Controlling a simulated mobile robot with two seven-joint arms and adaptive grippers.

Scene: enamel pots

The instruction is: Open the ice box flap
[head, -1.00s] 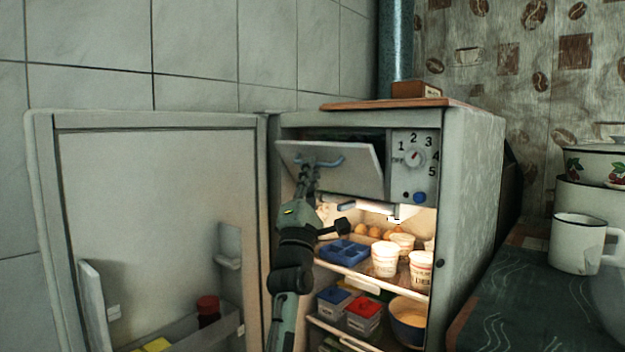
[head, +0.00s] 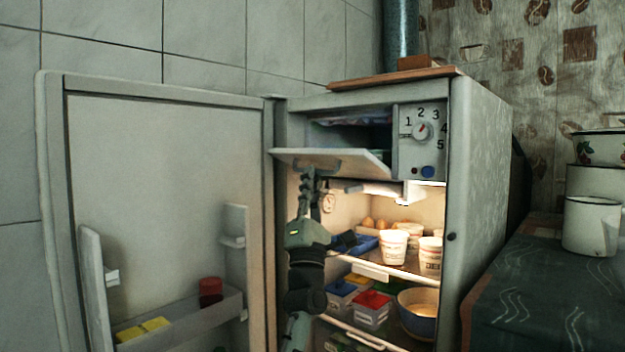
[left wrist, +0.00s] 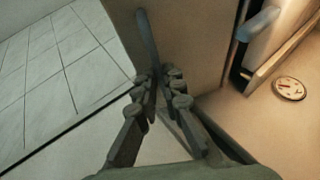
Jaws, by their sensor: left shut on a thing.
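The ice box flap (head: 335,160) is a pale panel at the top of the open fridge. It is tilted far outward and down, and the dark ice box compartment (head: 350,135) shows above it. My left gripper (head: 309,180) is just under the flap's outer edge. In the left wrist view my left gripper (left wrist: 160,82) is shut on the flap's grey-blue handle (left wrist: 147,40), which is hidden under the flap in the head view. My right gripper is not in view.
The open fridge door (head: 160,190) stands to the left. White cups (head: 394,246), a blue tray (head: 362,246) and a bowl (head: 418,312) fill the shelves below. A dial panel (head: 421,140) is right of the flap. A table with enamel pots (head: 592,225) stands at the right.

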